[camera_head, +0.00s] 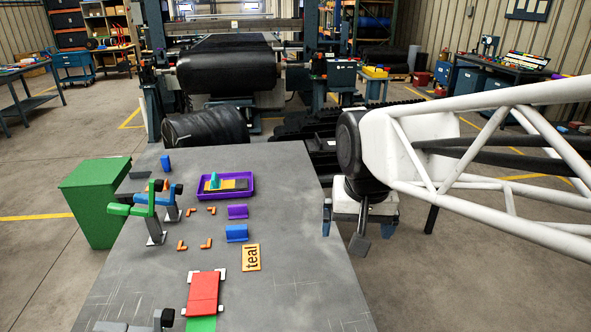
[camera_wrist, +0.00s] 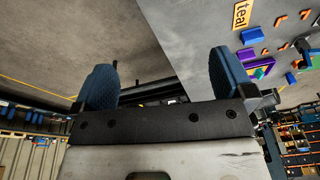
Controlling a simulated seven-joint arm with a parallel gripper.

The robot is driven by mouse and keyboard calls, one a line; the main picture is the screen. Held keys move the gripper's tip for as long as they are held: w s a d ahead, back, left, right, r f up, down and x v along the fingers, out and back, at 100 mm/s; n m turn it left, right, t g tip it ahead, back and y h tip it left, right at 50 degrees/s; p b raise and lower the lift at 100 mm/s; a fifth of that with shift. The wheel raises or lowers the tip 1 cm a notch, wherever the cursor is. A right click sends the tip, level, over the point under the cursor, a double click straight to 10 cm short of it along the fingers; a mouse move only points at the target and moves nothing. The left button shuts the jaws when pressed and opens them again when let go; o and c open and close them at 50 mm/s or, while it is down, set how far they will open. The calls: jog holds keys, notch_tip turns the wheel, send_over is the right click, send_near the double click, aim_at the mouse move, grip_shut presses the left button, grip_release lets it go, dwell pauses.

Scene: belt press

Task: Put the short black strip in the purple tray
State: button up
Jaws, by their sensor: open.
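The purple tray (camera_head: 251,196) lies toward the far middle of the grey table; it also shows in the wrist view (camera_wrist: 246,54). Another dark flat piece (camera_head: 140,175) lies at the table's far left edge. I cannot tell for sure which dark piece is the short black strip. My gripper (camera_head: 359,222) hangs beyond the table's right edge, well apart from the tray. In the wrist view its blue fingers (camera_wrist: 163,84) are spread, with nothing held between them.
A purple block (camera_head: 237,211), a blue block (camera_head: 236,233) and a "teal" card (camera_head: 251,257) lie in front of the tray. Several orange pieces and upright clamps (camera_head: 152,210) stand left. A red plate (camera_head: 203,293) is nearer. A green bin (camera_head: 95,203) stands left of the table.

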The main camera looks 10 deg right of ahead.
jog(key=s+d+f+n, duration=0.1)
jog(key=s+f, duration=0.3)
jog(key=s, duration=0.4)
jog(key=shift+n, duration=0.5)
jog(key=shift+s+d, duration=0.1)
dwell(0.6)
